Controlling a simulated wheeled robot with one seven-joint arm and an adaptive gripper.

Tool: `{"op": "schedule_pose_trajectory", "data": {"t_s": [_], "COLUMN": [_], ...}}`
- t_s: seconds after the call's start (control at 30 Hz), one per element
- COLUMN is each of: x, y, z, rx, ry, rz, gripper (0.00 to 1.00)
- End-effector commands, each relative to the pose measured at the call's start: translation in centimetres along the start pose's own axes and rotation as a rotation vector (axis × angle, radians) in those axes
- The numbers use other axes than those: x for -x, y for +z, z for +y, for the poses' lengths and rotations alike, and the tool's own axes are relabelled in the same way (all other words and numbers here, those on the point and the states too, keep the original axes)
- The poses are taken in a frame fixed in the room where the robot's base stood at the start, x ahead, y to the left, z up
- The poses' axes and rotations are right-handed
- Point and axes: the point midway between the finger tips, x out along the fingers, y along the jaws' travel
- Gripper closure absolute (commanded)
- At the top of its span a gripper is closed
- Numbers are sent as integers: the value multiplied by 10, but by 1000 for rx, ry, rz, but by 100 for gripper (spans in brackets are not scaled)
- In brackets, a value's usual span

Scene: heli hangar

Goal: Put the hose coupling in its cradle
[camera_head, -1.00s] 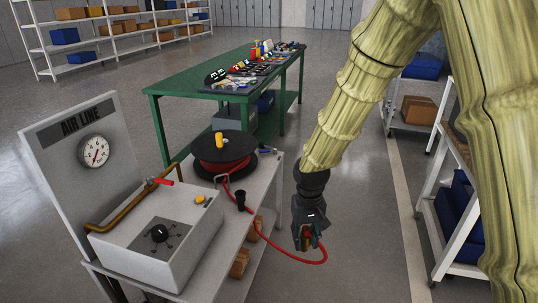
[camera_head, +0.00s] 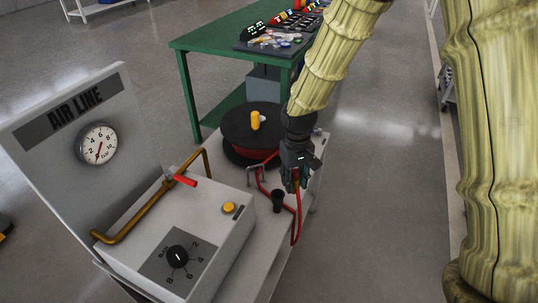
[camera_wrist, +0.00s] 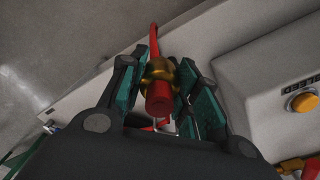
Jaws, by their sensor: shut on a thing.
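My gripper (camera_head: 294,184) is over the right side of the grey bench, pointing down. In the wrist view its green-padded fingers (camera_wrist: 163,95) are shut on the hose coupling (camera_wrist: 160,72), a brass collar with a red end. The red hose (camera_head: 297,222) runs from the coupling, loops down beside the bench edge and leads back towards the reel. A black cup-shaped holder (camera_head: 278,200), which looks like the cradle, stands on the bench just left of and below my gripper. The coupling is apart from it. I cannot make out the holder in the wrist view.
The hose reel (camera_head: 255,130) with a yellow knob stands behind the holder. The air-line box (camera_head: 185,240) with dial, yellow button, brass pipe and red lever (camera_head: 185,181) is at left. A green table (camera_head: 210,45) with small items stands behind. Floor at right is clear.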

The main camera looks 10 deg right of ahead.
Motion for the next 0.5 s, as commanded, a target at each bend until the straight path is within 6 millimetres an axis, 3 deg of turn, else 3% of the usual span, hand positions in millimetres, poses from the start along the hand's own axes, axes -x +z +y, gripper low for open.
{"op": "schedule_pose_trajectory", "data": {"t_s": [0.03, 0.5], "x": [8, 21], "y": [-2, -17], "z": [-1, -8], "rx": [63, 791], "ry": [1, 7], "rz": [-2, -8], "gripper": [96, 96]}}
